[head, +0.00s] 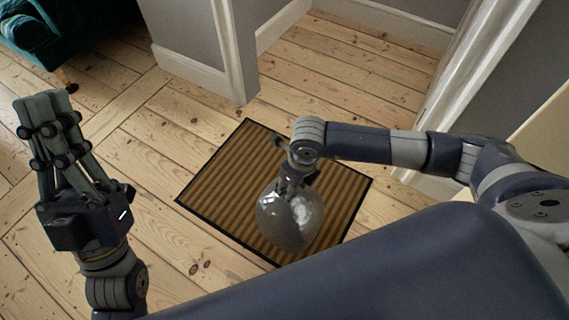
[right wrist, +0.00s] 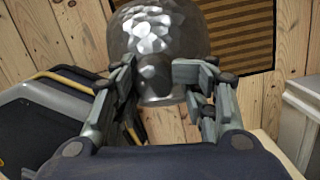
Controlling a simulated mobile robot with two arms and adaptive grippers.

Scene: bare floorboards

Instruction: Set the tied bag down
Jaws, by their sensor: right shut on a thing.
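The tied bag (head: 290,220) is a rounded, shiny, grey see-through bag. It hangs below my right gripper (head: 296,178), over the striped mat in the head view; I cannot tell whether its bottom touches the mat. In the right wrist view the bag (right wrist: 160,30) bulges beyond the fingers. My right gripper (right wrist: 153,78) is shut on its dark neck, between the fingers. My left gripper (head: 45,100) is at the left, fingers up, away from the bag. Its fingers overlap from this side, so its opening is unclear.
A brown striped doormat (head: 225,180) with a black edge lies on the floorboards (head: 150,200). A white-trimmed wall end (head: 205,80) stands behind it, and a white door frame (head: 465,75) at right. A teal sofa (head: 75,30) is at the far left. Bare floor surrounds the mat.

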